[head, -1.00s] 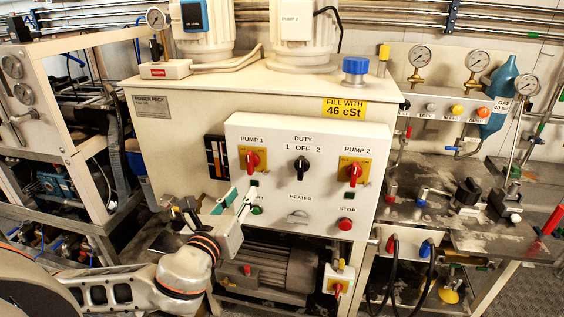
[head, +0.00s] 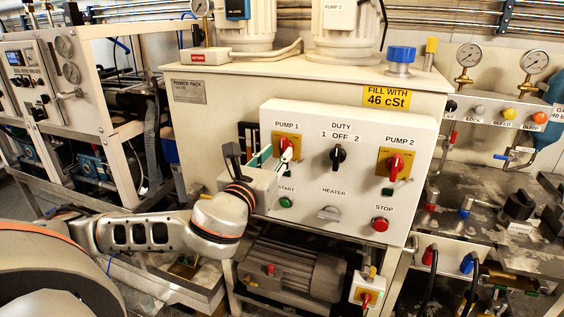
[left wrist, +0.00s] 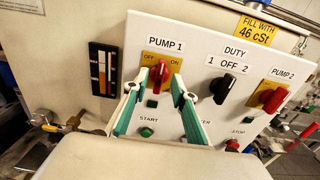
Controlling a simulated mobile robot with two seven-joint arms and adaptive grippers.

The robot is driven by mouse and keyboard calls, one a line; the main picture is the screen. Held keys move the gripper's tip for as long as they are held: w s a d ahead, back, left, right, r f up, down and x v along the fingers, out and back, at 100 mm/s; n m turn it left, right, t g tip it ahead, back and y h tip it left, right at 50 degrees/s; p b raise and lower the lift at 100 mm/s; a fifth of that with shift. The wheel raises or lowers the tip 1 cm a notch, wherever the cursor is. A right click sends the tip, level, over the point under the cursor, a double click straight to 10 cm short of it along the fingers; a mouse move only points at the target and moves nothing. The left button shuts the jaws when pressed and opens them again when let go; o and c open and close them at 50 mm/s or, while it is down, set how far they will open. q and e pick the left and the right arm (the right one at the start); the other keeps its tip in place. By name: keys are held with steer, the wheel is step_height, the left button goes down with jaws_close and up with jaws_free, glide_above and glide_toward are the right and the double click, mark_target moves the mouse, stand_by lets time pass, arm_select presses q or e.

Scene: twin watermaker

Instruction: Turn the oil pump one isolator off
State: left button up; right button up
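The pump 1 isolator is a red knob (head: 286,143) on a yellow plate marked OFF and ON, on the white control panel (head: 300,215). In the left wrist view the red knob (left wrist: 161,70) stands nearly upright between the OFF and ON marks. My left gripper (head: 275,158) is at the knob from below, its green-and-white fingers partly covering the plate in the head view. In the left wrist view the open fingers (left wrist: 157,84) lie either side of the knob, with a gap visible. Contact cannot be told. My right gripper is not in view.
The black duty selector (head: 338,156) and red pump 2 isolator (head: 394,165) are to the right. A motor (head: 295,268) sits under the panel.

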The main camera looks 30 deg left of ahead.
mark_target(282, 149)
arm_select(q)
steer(key=shift+b+x, duration=0.55)
steer(key=shift+x, duration=0.55)
steer(key=shift+w+a+f, duration=0.1)
steer(key=shift+w+a, duration=0.05)
steer(key=shift+w, duration=0.4)
jaws_close()
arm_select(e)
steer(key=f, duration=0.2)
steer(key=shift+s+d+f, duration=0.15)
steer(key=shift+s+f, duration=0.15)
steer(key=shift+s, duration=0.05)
